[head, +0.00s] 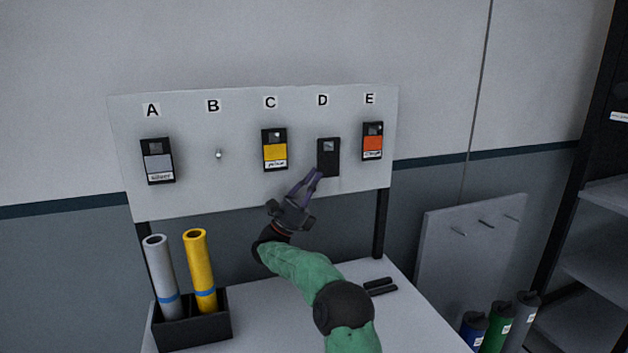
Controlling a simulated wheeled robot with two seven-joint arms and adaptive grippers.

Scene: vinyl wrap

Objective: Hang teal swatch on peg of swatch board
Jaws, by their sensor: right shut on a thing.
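The white swatch board (240,185) is on the wall above the table, with labels A to E. A dark swatch (329,158) is under label D, with a light square near its top; no teal shows on it. My right gripper (317,173) reaches up from below and is shut at the lower left edge of this swatch. I cannot tell whether the swatch is on a peg or just in front of the board. The peg under B (219,155) is bare. My left gripper is out of view.
Silver and yellow rolls stand in a black holder (195,328) at the table's left. Small black pieces (380,287) lie at the table's right.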

